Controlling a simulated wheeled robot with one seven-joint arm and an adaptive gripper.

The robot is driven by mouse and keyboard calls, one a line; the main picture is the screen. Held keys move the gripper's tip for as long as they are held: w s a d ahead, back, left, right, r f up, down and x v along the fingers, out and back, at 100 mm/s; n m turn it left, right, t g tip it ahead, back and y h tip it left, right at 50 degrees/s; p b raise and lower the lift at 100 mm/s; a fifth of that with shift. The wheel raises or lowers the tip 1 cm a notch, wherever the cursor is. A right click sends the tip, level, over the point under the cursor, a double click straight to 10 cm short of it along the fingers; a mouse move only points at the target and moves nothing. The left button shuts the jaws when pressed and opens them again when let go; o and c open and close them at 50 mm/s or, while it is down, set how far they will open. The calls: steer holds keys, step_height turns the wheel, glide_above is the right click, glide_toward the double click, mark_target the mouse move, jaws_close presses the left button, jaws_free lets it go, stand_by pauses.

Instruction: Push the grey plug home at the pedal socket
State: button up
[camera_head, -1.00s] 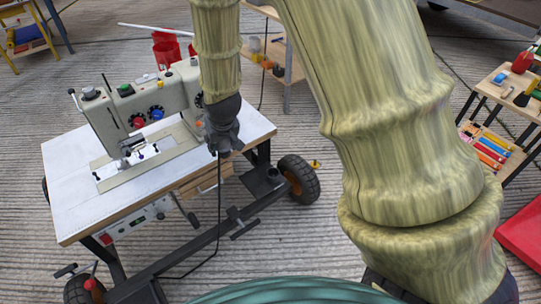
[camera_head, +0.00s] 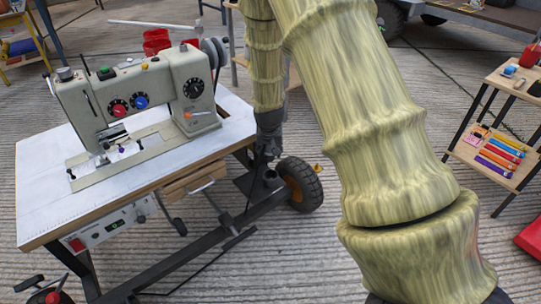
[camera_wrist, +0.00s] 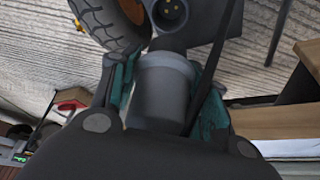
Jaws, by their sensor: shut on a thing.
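My gripper (camera_wrist: 160,95) is shut on the grey plug (camera_wrist: 163,88), with a teal-lined finger on each side of it. The pedal socket (camera_wrist: 172,13) is just past the plug's far end in the wrist view, a dark round opening with brass-coloured contacts inside. The plug's front end overlaps the socket's near edge in the picture. The contacts still show, and I cannot tell whether the two touch. In the head view my gripper (camera_head: 268,135) points down beside the table's right edge, above the dark frame near the wheel. The plug is hard to make out there.
The sewing machine (camera_head: 150,95) stands on the white table (camera_head: 40,190), left of my gripper. A black wheel with an orange hub (camera_head: 298,185) is close on the right. A dark cable (camera_wrist: 215,60) runs beside the plug. Ribbed floor lies clear beyond the wheel.

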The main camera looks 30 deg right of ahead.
steer(key=shift+d+f, duration=0.25)
steer(key=shift+f, duration=0.05)
step_height(320, 180, down, 5)
steer(key=b, duration=0.5)
steer(key=shift+b, duration=0.35)
steer(key=shift+f, duration=0.9)
steer(key=shift+f+p, duration=0.1)
steer(key=shift+p, duration=0.6)
steer(key=shift+p, duration=1.2)
steer(key=shift+f, duration=0.65)
stand_by(1.0)
steer(key=shift+r+p, duration=0.6)
steer(key=shift+p, duration=0.45)
steer(key=shift+p, duration=0.55)
stand_by(0.5)
